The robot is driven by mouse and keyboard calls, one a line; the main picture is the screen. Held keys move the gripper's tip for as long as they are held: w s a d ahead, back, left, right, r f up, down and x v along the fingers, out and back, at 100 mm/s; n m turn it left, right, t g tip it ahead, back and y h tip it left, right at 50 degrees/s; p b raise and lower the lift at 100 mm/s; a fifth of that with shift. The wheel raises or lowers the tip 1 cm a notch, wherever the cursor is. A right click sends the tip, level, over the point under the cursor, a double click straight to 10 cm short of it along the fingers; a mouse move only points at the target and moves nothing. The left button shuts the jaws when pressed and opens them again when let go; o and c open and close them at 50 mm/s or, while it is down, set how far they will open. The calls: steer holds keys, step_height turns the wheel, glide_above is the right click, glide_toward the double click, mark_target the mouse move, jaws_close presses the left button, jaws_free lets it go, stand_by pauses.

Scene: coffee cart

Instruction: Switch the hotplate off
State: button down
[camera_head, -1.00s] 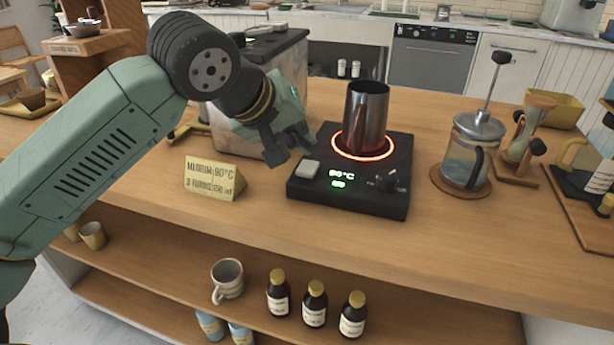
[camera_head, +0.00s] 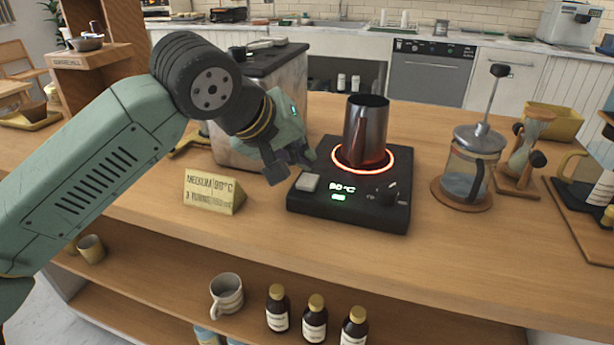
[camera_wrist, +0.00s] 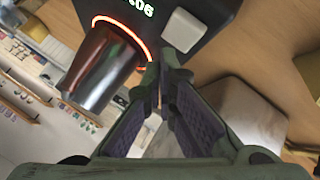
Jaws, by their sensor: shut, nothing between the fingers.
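A dark metal pitcher (camera_head: 366,130) stands on the glowing ring. My gripper (camera_head: 292,168) is shut and empty, just above and left of the button, apparently apart from it. In the wrist view the fingers (camera_wrist: 165,75) are together, near the pale button (camera_wrist: 182,30).
A yellow sign (camera_head: 212,192) stands left of the hotplate. A metal-sided box (camera_head: 232,148) is behind my gripper. A French press (camera_head: 470,170) and an hourglass-shaped brewer (camera_head: 525,150) stand to the right. The counter's front strip is clear.

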mark_target(303, 178)
steer(key=shift+f, duration=0.1)
stand_by(0.4)
steer(key=shift+f+b, duration=0.4)
steer(key=shift+b, duration=0.2)
steer(key=shift+f+b, duration=0.5)
steer(key=shift+b, duration=0.05)
stand_by(0.5)
steer(key=shift+r, duration=0.1)
steer(key=shift+r+p, duration=0.55)
steer(key=shift+r, duration=0.35)
steer(key=shift+r+p, duration=1.95)
steer(key=shift+r, duration=1.05)
